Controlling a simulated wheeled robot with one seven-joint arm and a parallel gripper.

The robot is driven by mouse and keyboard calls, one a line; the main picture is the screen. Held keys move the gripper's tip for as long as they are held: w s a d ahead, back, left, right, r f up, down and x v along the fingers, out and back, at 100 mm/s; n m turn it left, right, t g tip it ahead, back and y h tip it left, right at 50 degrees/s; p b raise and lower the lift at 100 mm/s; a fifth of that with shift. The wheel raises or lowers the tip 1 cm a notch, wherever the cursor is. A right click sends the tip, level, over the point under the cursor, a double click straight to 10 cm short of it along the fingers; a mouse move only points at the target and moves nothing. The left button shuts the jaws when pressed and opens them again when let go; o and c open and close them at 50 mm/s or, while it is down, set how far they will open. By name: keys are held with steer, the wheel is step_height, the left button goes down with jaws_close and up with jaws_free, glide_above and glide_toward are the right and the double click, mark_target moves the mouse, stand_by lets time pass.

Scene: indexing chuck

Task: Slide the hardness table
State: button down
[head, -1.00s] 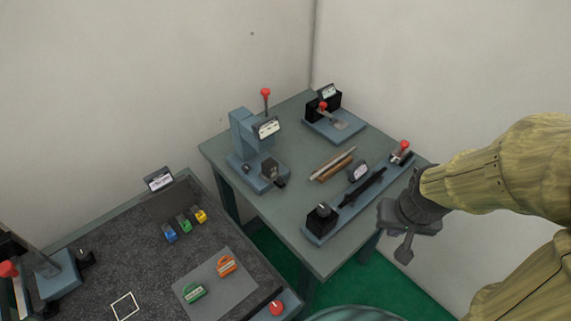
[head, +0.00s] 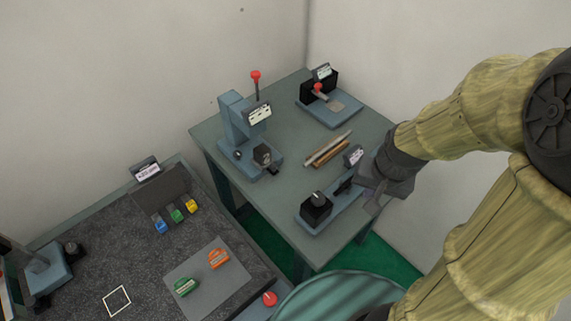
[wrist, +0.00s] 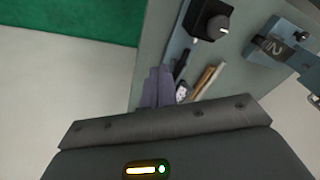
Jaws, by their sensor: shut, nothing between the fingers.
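None of the small labels can be read, so I cannot tell for sure which fixture is the hardness table. A blue-grey upright fixture with a red-knobbed lever (head: 232,120) stands at the left of the grey-green table. A long blue fixture (head: 310,228) with a black knobbed block (head: 316,207) lies along the front right edge; its far end is hidden behind my gripper. The black block also shows in the wrist view (wrist: 209,19). My gripper (head: 372,203) is shut and empty, above or beside the long fixture; contact cannot be told. Its fingers show in the wrist view (wrist: 157,86).
A low fixture with a red-knobbed handle (head: 335,108) sits at the table's back. Several rods (head: 328,150) lie mid-table. A second bench (head: 95,265) at lower left carries coloured blocks and a grey plate (head: 208,280). Walls close off the back.

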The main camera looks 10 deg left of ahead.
steer(key=w+a+f+m+y+b, duration=0.1)
steer(key=w+a+f+m+y, duration=0.3)
steer(key=m, duration=1.4)
steer(key=w+a+y, duration=0.3)
steer(key=w+a, duration=0.4)
steer(key=w, duration=0.1)
steer(key=shift+m, duration=0.3)
steer(key=shift+f, duration=0.15)
steer(key=b, duration=0.1)
glide_toward(275, 170)
steer(key=f, duration=0.4)
steer(key=shift+w+d+f, duration=0.25)
steer(key=shift+w+d, duration=0.05)
steer(key=shift+w, duration=0.05)
steer(key=a, duration=0.2)
steer(key=w+a, duration=0.1)
steer(key=shift+a+f+p, duration=0.2)
steer(key=shift+a+p, duration=0.1)
steer(key=shift+a, duration=0.05)
steer(key=shift+w, duration=0.1)
